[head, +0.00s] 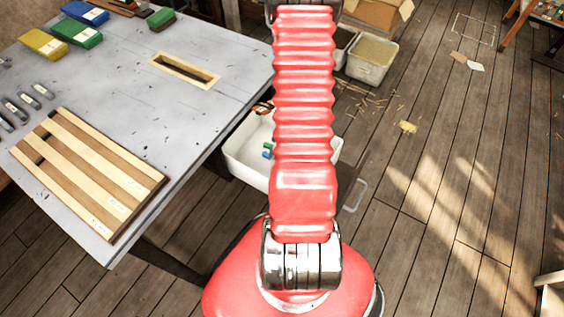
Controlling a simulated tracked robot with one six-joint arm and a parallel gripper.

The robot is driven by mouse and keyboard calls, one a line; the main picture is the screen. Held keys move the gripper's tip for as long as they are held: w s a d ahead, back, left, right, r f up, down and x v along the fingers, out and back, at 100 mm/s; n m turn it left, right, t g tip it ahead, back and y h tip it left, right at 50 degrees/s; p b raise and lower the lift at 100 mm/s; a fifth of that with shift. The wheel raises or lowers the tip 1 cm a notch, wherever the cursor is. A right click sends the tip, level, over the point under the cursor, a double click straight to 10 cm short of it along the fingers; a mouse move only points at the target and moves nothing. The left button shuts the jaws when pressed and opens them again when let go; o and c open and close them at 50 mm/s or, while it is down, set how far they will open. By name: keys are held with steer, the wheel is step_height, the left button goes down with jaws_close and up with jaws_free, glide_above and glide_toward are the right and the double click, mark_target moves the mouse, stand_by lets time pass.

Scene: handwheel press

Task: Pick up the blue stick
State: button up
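No blue stick stands out clearly. The blue things I see are a small blue piece (267,154) beside a green one in the white bin (247,172) under the table's right edge, and a blue block (85,13) at the table's far left. The small piece is too small to tell whether it is a stick. My red ribbed arm rises through the middle of the view and hides part of the bin. My gripper is out of view, so its state does not show.
The grey table (150,130) holds a slatted wooden board (95,172), a framed slot (184,70), small grey pieces (42,91), and yellow (43,44) and green blocks (77,33). A light bin (370,62) stands behind. Floor (460,200) at right is mostly clear.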

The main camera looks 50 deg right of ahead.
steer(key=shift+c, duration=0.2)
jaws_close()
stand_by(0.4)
